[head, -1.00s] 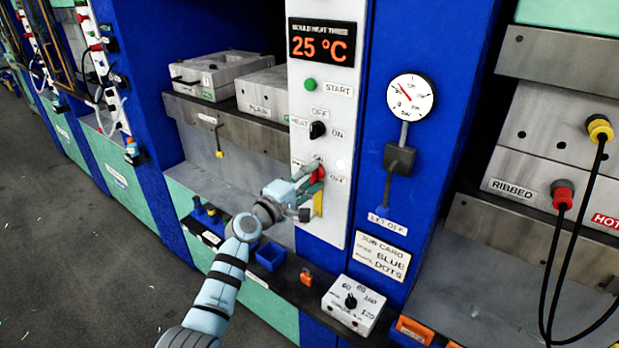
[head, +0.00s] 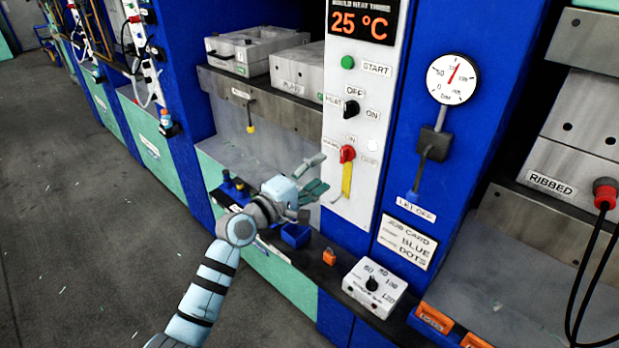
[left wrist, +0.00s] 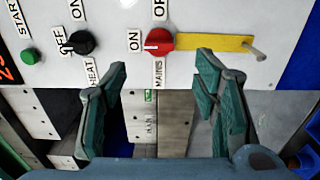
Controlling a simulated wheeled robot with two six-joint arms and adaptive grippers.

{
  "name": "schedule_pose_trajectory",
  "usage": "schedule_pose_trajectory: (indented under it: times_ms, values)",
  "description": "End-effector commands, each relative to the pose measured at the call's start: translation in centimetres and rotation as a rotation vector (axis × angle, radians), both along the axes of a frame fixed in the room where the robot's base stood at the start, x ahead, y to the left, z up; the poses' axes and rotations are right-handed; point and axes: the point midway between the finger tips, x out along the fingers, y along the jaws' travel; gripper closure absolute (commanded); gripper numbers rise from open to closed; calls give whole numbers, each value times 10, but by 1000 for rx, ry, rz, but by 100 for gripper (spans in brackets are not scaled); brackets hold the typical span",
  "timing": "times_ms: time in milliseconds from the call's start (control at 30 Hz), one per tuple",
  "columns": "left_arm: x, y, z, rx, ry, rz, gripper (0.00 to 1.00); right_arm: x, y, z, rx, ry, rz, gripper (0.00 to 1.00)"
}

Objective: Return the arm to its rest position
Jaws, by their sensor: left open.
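My left gripper (head: 318,178) is open and empty, a short way in front of the white control panel (head: 364,85). In the left wrist view its two green fingers (left wrist: 158,85) stand wide apart. The red mains knob (head: 347,154) sits on the panel with a yellow strip (head: 347,181) below it in the head view. In the left wrist view the red knob (left wrist: 160,42) lies beyond the fingers and apart from them, its white mark towards the ON label. My left arm (head: 212,285) reaches in from the bottom left. My right gripper is not in view.
A timer box (head: 374,287), an orange padlock (head: 329,256) and a blue bin (head: 295,235) stand on the ledge below the panel. A gauge (head: 453,79) hangs on the blue post. Grey moulds (head: 297,72) sit on the left press. Grey floor is free at the left.

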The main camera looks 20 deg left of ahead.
Motion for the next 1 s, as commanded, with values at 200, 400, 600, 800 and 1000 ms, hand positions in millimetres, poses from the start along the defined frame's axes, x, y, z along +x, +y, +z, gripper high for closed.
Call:
schedule_pose_trajectory:
  times_ms: [200,400,600,800,1000]
  values:
    - [-29,12,0,1,-1,0,45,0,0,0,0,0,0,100]
    - [-30,12,0,0,-1,0,45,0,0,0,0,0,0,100]
    - [-30,12,1,1,-1,0,45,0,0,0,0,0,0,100]
    - [-15,42,-33,362,-64,101,45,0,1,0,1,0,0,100]
    - [-45,101,-232,984,183,120,45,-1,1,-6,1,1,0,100]
